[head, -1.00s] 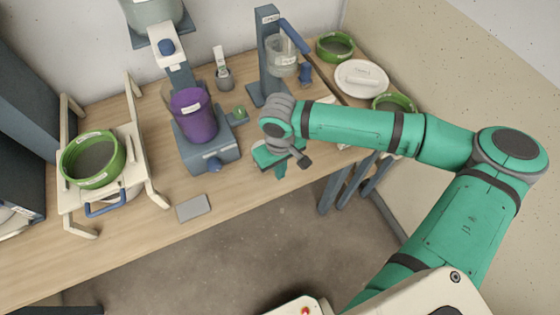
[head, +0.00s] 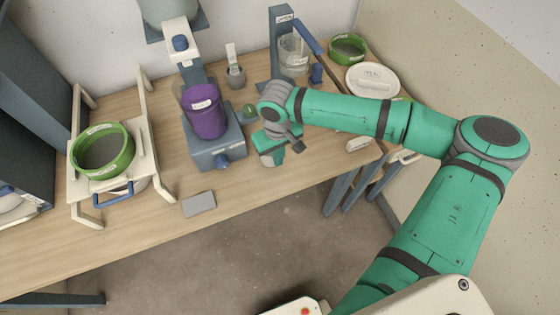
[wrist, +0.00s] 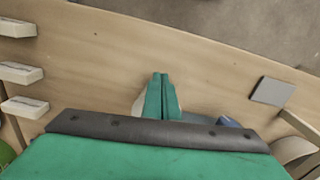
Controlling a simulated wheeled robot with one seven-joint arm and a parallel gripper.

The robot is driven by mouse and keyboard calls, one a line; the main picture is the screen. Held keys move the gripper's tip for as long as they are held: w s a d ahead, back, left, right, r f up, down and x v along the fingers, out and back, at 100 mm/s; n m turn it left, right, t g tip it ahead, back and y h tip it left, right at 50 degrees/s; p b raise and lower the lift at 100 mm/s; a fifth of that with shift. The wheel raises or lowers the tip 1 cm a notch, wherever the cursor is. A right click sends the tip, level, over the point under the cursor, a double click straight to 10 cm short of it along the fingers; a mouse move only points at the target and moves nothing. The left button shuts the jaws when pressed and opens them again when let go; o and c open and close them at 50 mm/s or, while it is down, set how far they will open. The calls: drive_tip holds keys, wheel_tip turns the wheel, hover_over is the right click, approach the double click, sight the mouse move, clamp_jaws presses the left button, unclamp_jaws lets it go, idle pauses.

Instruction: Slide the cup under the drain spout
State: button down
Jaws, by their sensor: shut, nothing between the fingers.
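My gripper (wrist: 161,97) is shut and empty, fingertips pointing down at the front part of the table. In the head view my gripper (head: 278,158) is just right of the grey-blue stand. A pale rounded thing (wrist: 139,104), perhaps the cup, shows beside and behind my fingers; they hide most of it, and I cannot tell whether they touch it. The grey-blue stand (head: 213,160) bears a purple bucket (head: 207,118) and has a blue knob (head: 222,161) low on its front, which may be the drain spout.
A cream frame (head: 146,150) with a green-rimmed sieve (head: 103,152) stands at left. A grey plate (head: 199,203) lies near the front edge. A clear beaker (head: 293,58) and a white lid (head: 372,80) are at the back right. Pale labelled blocks (wrist: 22,73) lie at the right end.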

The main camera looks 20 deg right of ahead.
drive_tip(key=w, duration=0.4)
drive_tip(key=w+a, duration=0.1)
drive_tip(key=w, duration=0.3)
drive_tip(key=w+a, duration=0.1)
drive_tip(key=w, duration=0.3)
drive_tip(key=shift+w+a, duration=0.1)
drive_tip(key=shift+w, duration=0.15)
drive_tip(key=shift+s+d, duration=0.1)
drive_tip(key=shift+d, duration=0.1)
